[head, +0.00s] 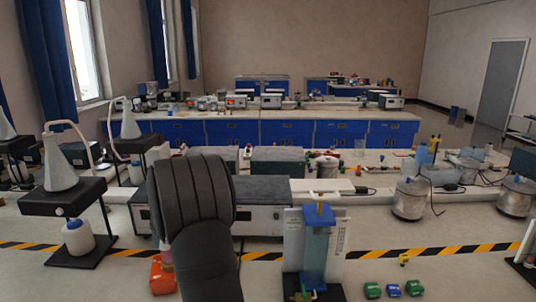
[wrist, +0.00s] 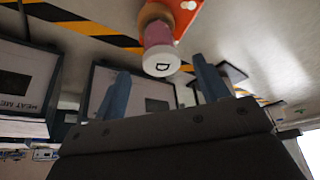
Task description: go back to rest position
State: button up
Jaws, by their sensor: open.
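My gripper (wrist: 160,68) is open, with its two blue-grey fingers spread apart in the wrist view. A small bottle (wrist: 158,38) with a pink body and a white cap marked "D" appears between and beyond the fingertips. I cannot tell how far it is from them. The bottle is by an orange-red block (wrist: 185,14). In the head view, my dark arm covers part of the pink bottle (head: 166,252) and the orange-red block (head: 162,276) on the bench. My gripper's fingers are hidden there.
A blue-and-clear column apparatus (head: 316,245) stands right of my arm. A grey instrument box (head: 262,212) is behind my arm. A stand with a flask (head: 64,195) is at left. Yellow-black tape (head: 405,252) crosses the bench.

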jog(key=x, duration=0.7)
jog(key=shift+f, duration=0.15)
jog(key=shift+w+a, duration=0.1)
jog(key=shift+w, duration=0.05)
notch_tip(320, 180, up, 4)
jog(key=d+r, duration=0.7)
jog(key=d, duration=0.5)
notch_tip(320, 180, up, 25)
jog(key=w+d+m, duration=0.2)
jog(key=d, duration=0.6)
jog(key=shift+d+r+h, duration=0.35)
jog(key=shift+d+h, duration=0.05)
jog(key=shift+w, duration=0.1)
